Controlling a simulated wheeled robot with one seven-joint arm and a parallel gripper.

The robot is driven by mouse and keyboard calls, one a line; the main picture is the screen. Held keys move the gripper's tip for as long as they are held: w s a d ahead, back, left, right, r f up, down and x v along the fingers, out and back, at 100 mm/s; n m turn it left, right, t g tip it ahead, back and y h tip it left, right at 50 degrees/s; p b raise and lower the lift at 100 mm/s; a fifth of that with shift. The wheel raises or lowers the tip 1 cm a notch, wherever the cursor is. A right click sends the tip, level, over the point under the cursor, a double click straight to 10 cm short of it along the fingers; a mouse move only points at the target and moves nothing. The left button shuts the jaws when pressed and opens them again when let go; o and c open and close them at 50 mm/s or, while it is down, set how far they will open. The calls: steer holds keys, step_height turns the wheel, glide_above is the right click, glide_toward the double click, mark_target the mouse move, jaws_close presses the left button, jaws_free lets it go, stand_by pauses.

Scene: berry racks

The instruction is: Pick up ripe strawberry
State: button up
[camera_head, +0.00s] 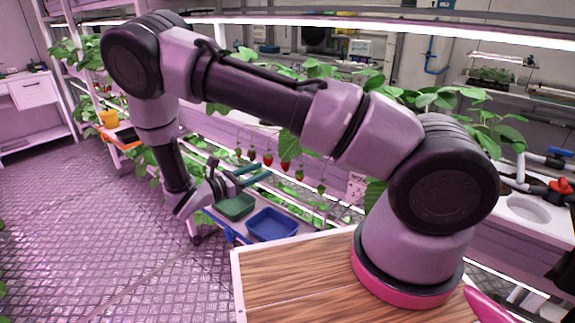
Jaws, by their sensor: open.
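Several strawberries hang on thin stems below the leafy plants of the rack, behind my arm. Two are mostly red: one red strawberry (268,159) and, just right of it, another red strawberry (285,166). Paler or greenish berries hang beside them, such as an unripe berry (321,188) to the right. My gripper (262,176) is open and empty, with its teal fingers pointing right, below and slightly left of the red berries. It looks apart from them, but the depth between them is hard to judge.
A green tray (235,217) and a blue tray (272,238) stand below my gripper. A wooden top (300,290) lies in front at my arm's base. The lit rack (330,215) runs behind. The metal floor (90,240) at left is clear. An orange pot (109,118) stands farther left.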

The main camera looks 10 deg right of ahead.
mark_target(286, 162)
steer(key=x, duration=1)
steer(key=shift+w+d+r, duration=0.1)
steer(key=shift+w+d, duration=0.1)
steer(key=shift+d, duration=0.05)
jaws_close()
